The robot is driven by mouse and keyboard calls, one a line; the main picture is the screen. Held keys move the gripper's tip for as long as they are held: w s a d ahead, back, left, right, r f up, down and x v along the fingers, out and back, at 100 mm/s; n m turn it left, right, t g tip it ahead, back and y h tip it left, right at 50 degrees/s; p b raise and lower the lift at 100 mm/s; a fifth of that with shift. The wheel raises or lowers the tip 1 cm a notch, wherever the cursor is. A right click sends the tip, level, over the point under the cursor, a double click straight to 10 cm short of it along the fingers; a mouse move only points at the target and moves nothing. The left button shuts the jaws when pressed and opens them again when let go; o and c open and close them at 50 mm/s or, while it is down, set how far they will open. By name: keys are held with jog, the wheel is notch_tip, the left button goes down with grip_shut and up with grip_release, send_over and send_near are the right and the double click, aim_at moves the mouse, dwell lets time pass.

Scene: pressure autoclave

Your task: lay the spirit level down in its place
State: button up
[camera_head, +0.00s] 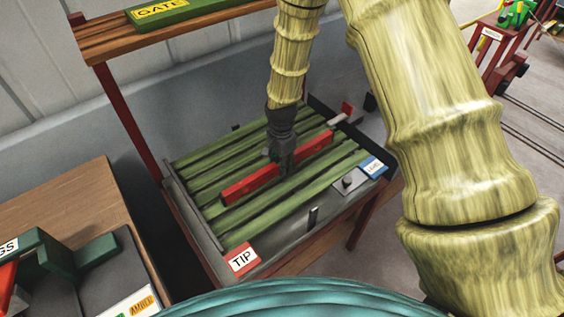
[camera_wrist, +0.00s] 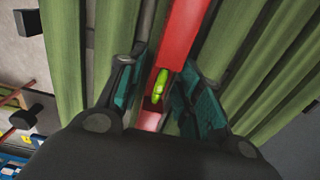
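The spirit level is a long red bar (camera_head: 238,186) with a yellow-green vial, set diagonally over the green slats of a rack (camera_head: 205,236). My gripper (camera_head: 284,162) points down at the bar's middle. In the wrist view the spirit level (camera_wrist: 188,38) runs between the two teal finger pads of my gripper (camera_wrist: 168,92), which sit close on both sides.
The rack has a red TIP label (camera_head: 242,258) at its front corner and a small blue label (camera_head: 372,167) at right, beside a grey plate (camera_head: 349,182). A shelf with a GATE sign (camera_head: 160,10) stands behind. A brown table (camera_head: 70,205) is at left.

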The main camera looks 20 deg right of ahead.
jog(key=shift+r, duration=0.2)
notch_tip(320, 180, up, 12)
jog(key=b, duration=0.3)
dwell(0.7)
dwell(0.4)
